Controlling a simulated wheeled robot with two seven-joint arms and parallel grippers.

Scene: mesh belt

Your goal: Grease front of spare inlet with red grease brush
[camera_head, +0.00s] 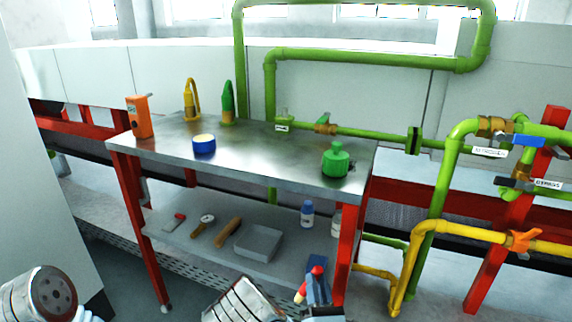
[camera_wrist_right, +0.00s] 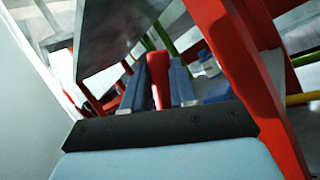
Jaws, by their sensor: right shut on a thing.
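My right gripper (camera_head: 317,290) is at the bottom centre of the head view, in front of the bench. It is shut on a red grease brush (camera_head: 301,293). In the right wrist view the red handle (camera_wrist_right: 158,80) stands between the two blue-grey fingers (camera_wrist_right: 161,92). The bristle end is too small to make out clearly. Green pipes with fittings run behind the bench; a small green fitting (camera_head: 283,116) bears a white label too small to read. I cannot tell which fitting is the spare inlet. My left gripper does not show, only part of my left arm.
The steel bench (camera_head: 255,165) carries an orange box (camera_head: 139,117), a blue tub (camera_head: 204,144), a green jar (camera_head: 337,160) and yellow and green hooked items. Its lower shelf holds a grey tray (camera_head: 259,243), tools and bottles. A yellow pipe (camera_head: 455,236) and red post (camera_head: 497,240) stand right.

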